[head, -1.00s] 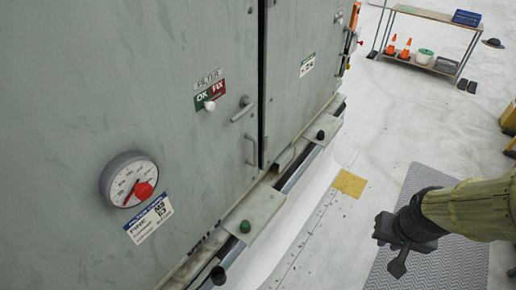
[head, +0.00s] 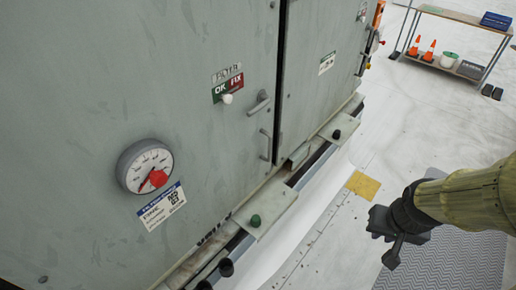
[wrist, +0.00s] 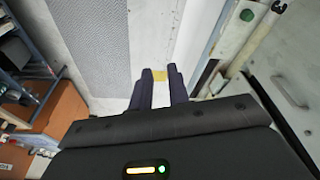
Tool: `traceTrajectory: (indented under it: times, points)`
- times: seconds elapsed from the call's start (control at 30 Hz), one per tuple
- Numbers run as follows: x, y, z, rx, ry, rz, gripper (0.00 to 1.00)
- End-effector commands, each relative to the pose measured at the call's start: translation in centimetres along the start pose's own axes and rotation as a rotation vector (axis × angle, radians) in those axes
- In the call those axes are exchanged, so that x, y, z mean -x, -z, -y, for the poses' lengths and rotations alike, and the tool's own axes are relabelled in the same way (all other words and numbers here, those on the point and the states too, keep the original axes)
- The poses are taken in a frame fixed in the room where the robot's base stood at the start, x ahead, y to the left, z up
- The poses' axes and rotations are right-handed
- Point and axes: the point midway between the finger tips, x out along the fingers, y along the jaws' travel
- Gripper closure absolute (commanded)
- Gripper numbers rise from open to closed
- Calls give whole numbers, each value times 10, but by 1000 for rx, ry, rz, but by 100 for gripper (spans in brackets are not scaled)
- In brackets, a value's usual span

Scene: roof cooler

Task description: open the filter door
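The filter door (head: 200,140) is a grey-green metal panel at the left in the head view. It looks closed against the dark seam on its right. My gripper (head: 382,240) hangs at the right, well apart from the door, over the floor. In the wrist view my gripper (wrist: 160,76) is empty, its two fingers apart with a narrow gap.
A round gauge (head: 146,166) with a red knob is on the panel's lower left. A ledge with a green knob (head: 255,220) juts out below the door. A shelf table (head: 462,15) with cones stands far right. The pale floor and grey mat (head: 440,262) look clear.

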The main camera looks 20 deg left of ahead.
Motion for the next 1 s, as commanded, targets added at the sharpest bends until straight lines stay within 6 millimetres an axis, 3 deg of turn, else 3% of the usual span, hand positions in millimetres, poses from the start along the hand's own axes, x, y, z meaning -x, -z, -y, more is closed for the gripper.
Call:
traceTrajectory:
  times: [0.37, 0.57, 0.77, 1.0]
  points:
    - [0, 0, 0, 0, 0, -1, 83]
    - [-22, 14, 8, 38, 5, -72, 83]
    - [-70, 54, 41, 148, 41, -288, 83]
    - [-112, 98, 106, 291, 141, -603, 83]
